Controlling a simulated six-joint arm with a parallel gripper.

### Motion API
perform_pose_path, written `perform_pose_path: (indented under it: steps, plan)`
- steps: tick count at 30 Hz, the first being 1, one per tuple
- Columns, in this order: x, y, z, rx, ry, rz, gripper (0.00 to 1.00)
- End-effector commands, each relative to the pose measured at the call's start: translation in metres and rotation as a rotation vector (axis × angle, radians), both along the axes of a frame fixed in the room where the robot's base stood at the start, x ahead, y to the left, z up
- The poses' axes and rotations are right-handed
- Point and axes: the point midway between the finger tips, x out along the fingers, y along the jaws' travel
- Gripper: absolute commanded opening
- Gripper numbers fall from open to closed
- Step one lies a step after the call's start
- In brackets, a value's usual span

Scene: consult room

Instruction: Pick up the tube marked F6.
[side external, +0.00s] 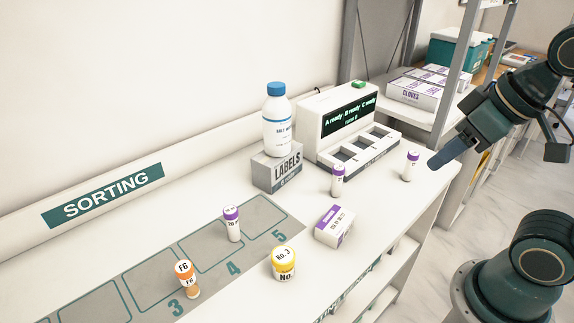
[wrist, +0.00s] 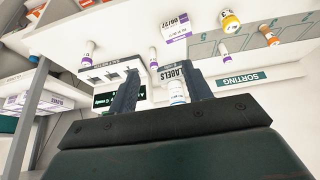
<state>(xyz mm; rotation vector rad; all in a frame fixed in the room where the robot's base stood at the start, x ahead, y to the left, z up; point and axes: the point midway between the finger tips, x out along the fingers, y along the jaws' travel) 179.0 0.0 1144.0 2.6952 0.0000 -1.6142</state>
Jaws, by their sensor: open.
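The tube marked F6 (side external: 186,271) has an orange cap and stands upright on the grey sorting mat (side external: 255,211), beside the number 3. Its orange top also shows in the wrist view (wrist: 267,34), at the upper right. My gripper (side external: 443,156) is open and empty, at the right of the side view, far from the F6 tube and above the right end of the bench. In the wrist view, its two dark fingers (wrist: 160,90) stand apart with the bench beyond them.
A purple-capped tube (side external: 232,224) stands on the mat by 4. A yellow-capped jar (side external: 284,263) and a small purple-white box (side external: 334,225) lie nearer the front edge. Two purple-capped tubes (side external: 338,180) (side external: 411,166) stand before the slotted device (side external: 346,124). A bottle (side external: 278,123) tops the LABELS box (side external: 277,172).

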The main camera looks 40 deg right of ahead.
Motion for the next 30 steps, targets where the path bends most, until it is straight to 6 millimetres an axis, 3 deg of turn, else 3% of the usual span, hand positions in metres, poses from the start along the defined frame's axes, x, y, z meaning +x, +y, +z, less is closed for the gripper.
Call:
perform_pose_path:
  steps: [8,13,20,30]
  plan:
    - [0.004,0.002,0.001,0.0,0.001,0.011,0.49]
    - [0.018,0.009,0.005,-0.003,0.009,0.055,0.49]
    - [0.058,0.034,0.011,-0.01,0.024,0.169,0.49]
    - [0.125,0.094,0.006,-0.021,0.045,0.37,0.49]
